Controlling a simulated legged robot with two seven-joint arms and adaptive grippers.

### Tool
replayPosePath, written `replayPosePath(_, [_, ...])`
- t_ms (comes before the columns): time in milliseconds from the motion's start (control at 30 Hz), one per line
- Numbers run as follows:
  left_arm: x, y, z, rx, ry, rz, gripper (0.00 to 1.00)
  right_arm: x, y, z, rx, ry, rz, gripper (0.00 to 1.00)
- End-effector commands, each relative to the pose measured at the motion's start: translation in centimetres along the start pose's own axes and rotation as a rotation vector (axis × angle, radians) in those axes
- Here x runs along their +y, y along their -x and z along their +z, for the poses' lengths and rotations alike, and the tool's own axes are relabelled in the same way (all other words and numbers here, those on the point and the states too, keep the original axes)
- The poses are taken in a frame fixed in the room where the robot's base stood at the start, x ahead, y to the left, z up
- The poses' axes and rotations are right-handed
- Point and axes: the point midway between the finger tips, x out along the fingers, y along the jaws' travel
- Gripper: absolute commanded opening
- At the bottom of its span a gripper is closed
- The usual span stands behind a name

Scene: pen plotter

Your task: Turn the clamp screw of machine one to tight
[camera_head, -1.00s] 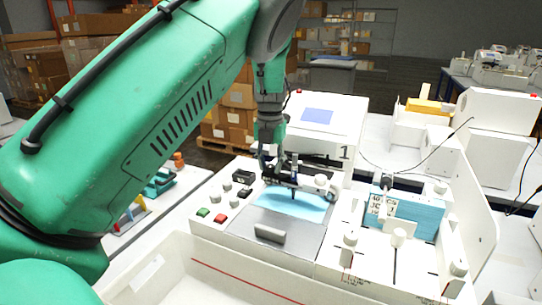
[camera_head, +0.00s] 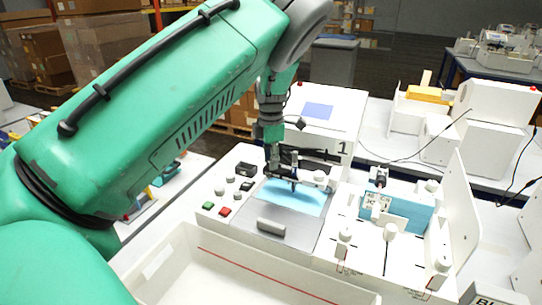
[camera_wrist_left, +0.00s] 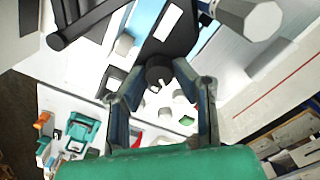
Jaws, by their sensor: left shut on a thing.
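Machine one (camera_head: 322,108) is the white plotter marked "1", with a blue sheet (camera_head: 305,203) on its grey bed. Its pen carriage with a white round part (camera_head: 313,177) is over the sheet. My left gripper (camera_head: 272,170) points down at the carriage's left end. In the left wrist view, its two fingers (camera_wrist_left: 160,88) close around a dark round knob, which looks like the clamp screw (camera_wrist_left: 158,72). In the head view the fingers and carriage arm hide most of the screw. I cannot tell how tight it is. My right gripper is not in view.
Green (camera_head: 208,206) and red (camera_head: 225,211) buttons and several grey knobs lie left of the bed. A white tray (camera_head: 190,285) stands in front. A fixture holding a blue pad (camera_head: 408,212) stands to the right. My left arm covers the left side.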

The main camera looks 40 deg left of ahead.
Motion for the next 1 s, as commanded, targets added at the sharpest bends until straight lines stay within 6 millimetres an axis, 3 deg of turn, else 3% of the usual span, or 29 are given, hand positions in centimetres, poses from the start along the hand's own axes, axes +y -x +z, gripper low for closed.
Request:
replayPosePath(400, [-0.13, -0.10, 0.35, -0.006, -0.228, -0.001, 0.00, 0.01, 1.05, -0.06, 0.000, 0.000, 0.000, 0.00])
replayPosePath(1000, [-0.21, -0.25, 0.34, -0.005, -0.274, -0.003, 0.00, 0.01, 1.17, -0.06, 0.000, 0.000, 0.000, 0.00])
